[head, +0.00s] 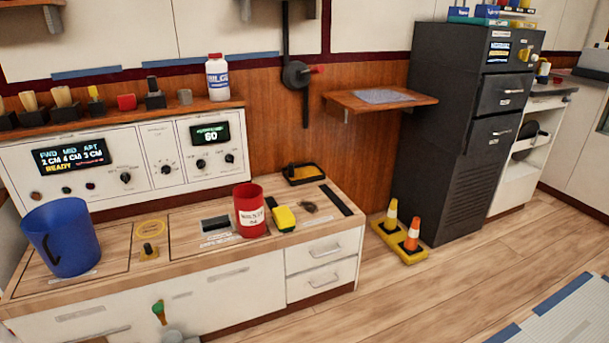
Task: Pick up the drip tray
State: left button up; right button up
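A small shallow black tray (303,173) with a yellowish inside sits at the back right of the wooden counter, near the wall. It looks like the drip tray, though no label on it can be read. A small dark upright part stands at its left side. Neither of my grippers shows in the head view, and nothing is touching the tray.
On the counter (190,262) stand a blue bucket (62,238), a red labelled container (249,211) and a yellow sponge-like block (283,218). A wooden wall shelf (380,101) juts out at right. Small cones (412,234) stand on the floor beside a dark cabinet (462,130).

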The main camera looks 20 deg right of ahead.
aim_at(303, 173)
jog(key=i+l, duration=0.1)
jog(key=l, duration=0.3)
jog(key=i+l+z, duration=0.1)
jog(key=l, duration=0.35)
jog(key=i+l, duration=0.15)
jog(key=l, duration=0.25)
jog(key=i+l+z, duration=0.15)
jog(key=l, duration=0.25)
jog(key=i+l, duration=0.1)
jog(key=l, duration=0.3)
jog(key=i+l+z, duration=0.1)
jog(key=l, duration=0.3)
jog(key=i, duration=0.05)
